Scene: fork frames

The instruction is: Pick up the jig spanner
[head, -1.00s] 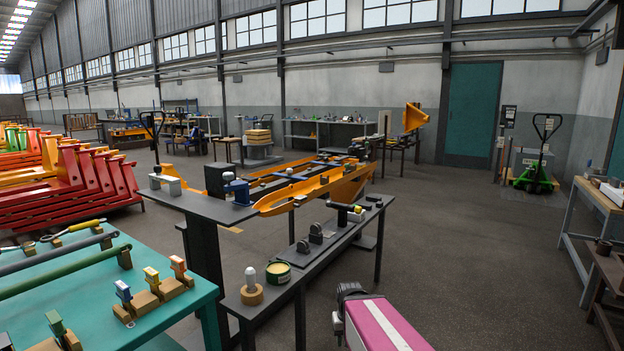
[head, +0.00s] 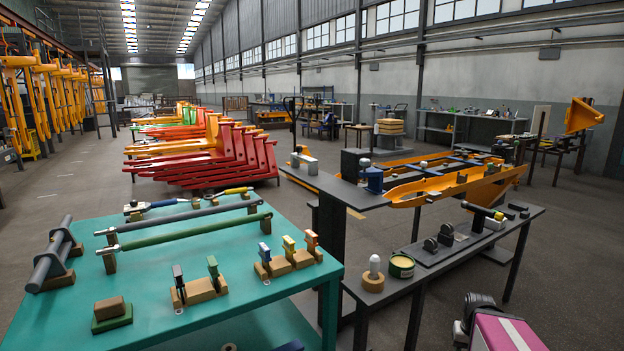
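No object can be picked out with certainty as the jig spanner. The teal table (head: 215,308) at the left holds several long tools. A grey bar (head: 180,215) and a green bar (head: 190,231), both with silver left ends, lie on small supports. Behind them is a slim tool with a metal head and a blue section (head: 165,204), and a yellow-handled piece (head: 236,191) is at its right; I cannot tell whether they are joined. My gripper is not in view; only a magenta part of my arm shows at the bottom right.
Small clamps on wooden blocks (head: 200,291) and a brown block on a green base (head: 112,312) stand on the teal table. To its right is a dark bench (head: 425,272) with a tin (head: 401,265). An orange frame (head: 440,187) lies behind. Open floor is at the right.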

